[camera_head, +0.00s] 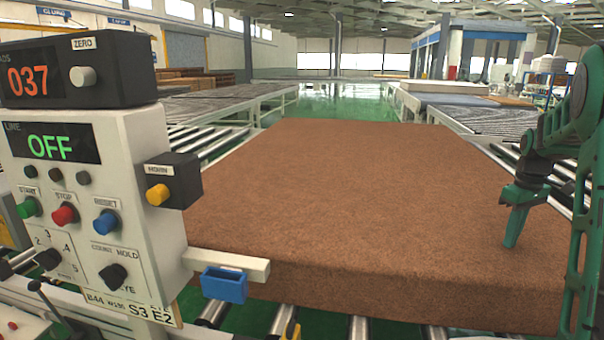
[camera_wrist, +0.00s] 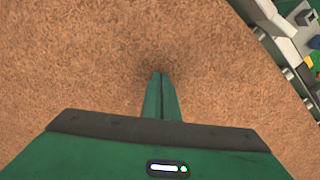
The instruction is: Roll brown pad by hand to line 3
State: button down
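The brown pad (camera_head: 350,200) is a large thick slab lying flat on the roller conveyor, filling the middle of the head view. It also fills most of the wrist view (camera_wrist: 80,60). My green gripper (camera_head: 511,244) points down over the pad's right front part. In the wrist view its two fingers (camera_wrist: 161,76) lie side by side, closed, with nothing between them. The fingertips are at or very near the pad's top; I cannot tell whether they press on it. No line 3 marking can be made out.
A control box (camera_head: 85,205) stands at left, its display reading OFF, with a counter (camera_head: 75,75) showing 037 above. Rollers (camera_head: 210,142) flank the pad. Pale slabs (camera_head: 445,87) lie on the right-hand conveyor.

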aim_at(532, 249)
jog(key=shift+s+d+f, duration=0.1)
jog(key=shift+s+d, duration=0.25)
jog(key=shift+d, duration=0.7)
jog(key=shift+s+d+f, duration=0.1)
jog(key=shift+s+d, duration=0.3)
jog(key=shift+d, duration=0.6)
jog(key=shift+s+d+f, duration=0.1)
jog(key=shift+s+d, duration=0.25)
jog(key=shift+d, duration=0.7)
jog(key=shift+w+a, duration=0.1)
jog(key=shift+r, duration=0.15)
jog(key=shift+r, duration=0.5)
notch_tip(532, 249, up, 6)
jog(key=shift+w+r, duration=0.1)
